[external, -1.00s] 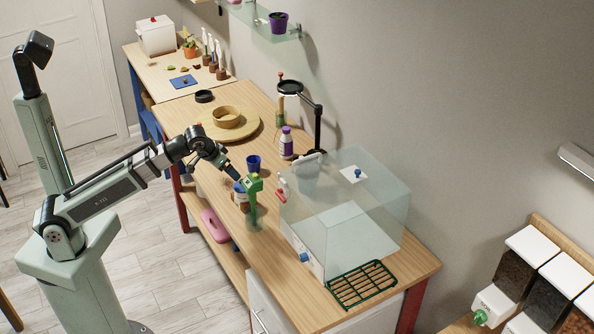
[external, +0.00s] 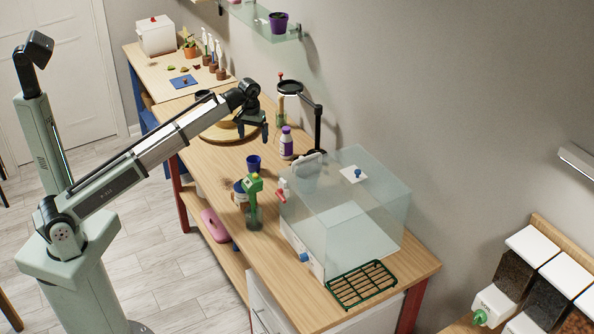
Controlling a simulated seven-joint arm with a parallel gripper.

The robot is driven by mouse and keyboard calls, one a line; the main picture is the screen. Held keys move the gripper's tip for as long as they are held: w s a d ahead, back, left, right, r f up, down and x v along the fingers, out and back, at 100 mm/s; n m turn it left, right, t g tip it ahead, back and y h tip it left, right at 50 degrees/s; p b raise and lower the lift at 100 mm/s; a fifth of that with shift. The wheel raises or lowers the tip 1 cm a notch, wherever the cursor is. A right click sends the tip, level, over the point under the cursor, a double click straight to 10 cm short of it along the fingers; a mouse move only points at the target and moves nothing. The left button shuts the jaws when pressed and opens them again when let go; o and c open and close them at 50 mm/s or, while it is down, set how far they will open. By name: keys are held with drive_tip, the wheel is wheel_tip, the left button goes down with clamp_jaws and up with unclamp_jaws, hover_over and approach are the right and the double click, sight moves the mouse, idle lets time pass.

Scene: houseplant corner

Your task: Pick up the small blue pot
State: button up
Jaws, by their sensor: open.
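The small blue pot (external: 254,163) stands upright on the wooden table, in front of the purple-capped bottle and just behind the green spray bottle. My gripper (external: 252,138) is open and empty, pointing down above the pot and slightly to its left. A gap shows between its fingertips and the pot's rim in the picture.
The green spray bottle (external: 253,202) and a blue-and-white jar (external: 240,193) stand close in front of the pot. A purple-capped bottle (external: 286,144) is to its right. A clear tank (external: 345,220) fills the table's right part. A round wooden board (external: 215,133) lies behind.

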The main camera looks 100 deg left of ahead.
sight(253, 165)
drive_tip(key=shift+n, duration=0.3)
drive_tip(key=f, duration=0.8)
drive_tip(key=shift+s+d+f, duration=0.2)
drive_tip(key=shift+s+d, duration=0.05)
drive_tip(key=shift+d, duration=0.05)
drive_tip(key=shift+a+f, duration=0.2)
drive_tip(key=shift+f, duration=2.55)
drive_tip(key=shift+c, duration=0.2)
drive_tip(key=c, duration=1.1)
